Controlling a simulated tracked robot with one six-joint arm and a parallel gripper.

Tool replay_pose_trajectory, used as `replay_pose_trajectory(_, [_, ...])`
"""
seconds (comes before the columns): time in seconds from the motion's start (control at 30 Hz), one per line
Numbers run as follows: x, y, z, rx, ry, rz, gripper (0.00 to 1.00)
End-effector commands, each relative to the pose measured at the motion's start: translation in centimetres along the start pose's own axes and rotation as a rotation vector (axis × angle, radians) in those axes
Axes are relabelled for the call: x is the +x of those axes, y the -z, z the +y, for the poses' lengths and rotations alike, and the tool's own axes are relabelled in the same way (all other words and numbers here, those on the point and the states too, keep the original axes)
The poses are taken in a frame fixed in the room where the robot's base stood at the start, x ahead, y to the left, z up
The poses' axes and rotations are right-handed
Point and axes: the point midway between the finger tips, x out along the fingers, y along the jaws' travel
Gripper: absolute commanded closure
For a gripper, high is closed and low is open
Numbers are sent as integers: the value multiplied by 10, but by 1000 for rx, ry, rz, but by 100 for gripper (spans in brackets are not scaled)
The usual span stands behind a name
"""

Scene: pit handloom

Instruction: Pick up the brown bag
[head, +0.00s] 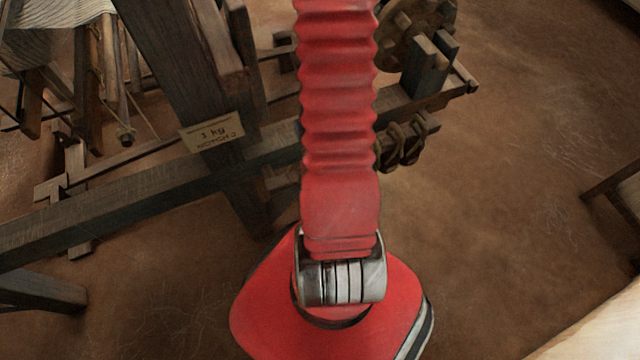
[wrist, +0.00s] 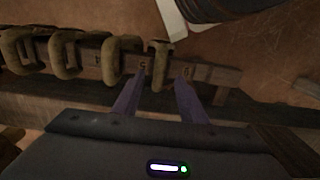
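I cannot make out a brown bag for certain in either view. In the wrist view my gripper (wrist: 162,78) is open, with its two purple fingers apart. A tan ring-like loop (wrist: 160,66) shows between the fingertips, on or in front of a wooden bar (wrist: 205,76). I cannot tell whether the fingers touch it. Several similar loops (wrist: 66,54) sit along the bar to the left. In the head view my red arm covers the middle and hides my gripper.
The wooden loom frame (head: 150,176) fills the left of the head view. A toothed wooden wheel (head: 412,28) stands behind my arm. The brown floor (head: 520,150) is open to the right.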

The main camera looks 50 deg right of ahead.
Motion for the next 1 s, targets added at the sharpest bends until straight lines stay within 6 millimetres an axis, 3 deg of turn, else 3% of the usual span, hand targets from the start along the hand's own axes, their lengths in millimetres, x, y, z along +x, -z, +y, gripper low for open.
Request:
replay_pose_trajectory(0.37, [5, 0, 0, -1, 0, -1, 62])
replay_pose_trajectory(0.8, [46, 2, 2, -1, 0, -1, 62])
replay_pose_trajectory(1.0, [52, 2, 2, 0, -1, 0, 62])
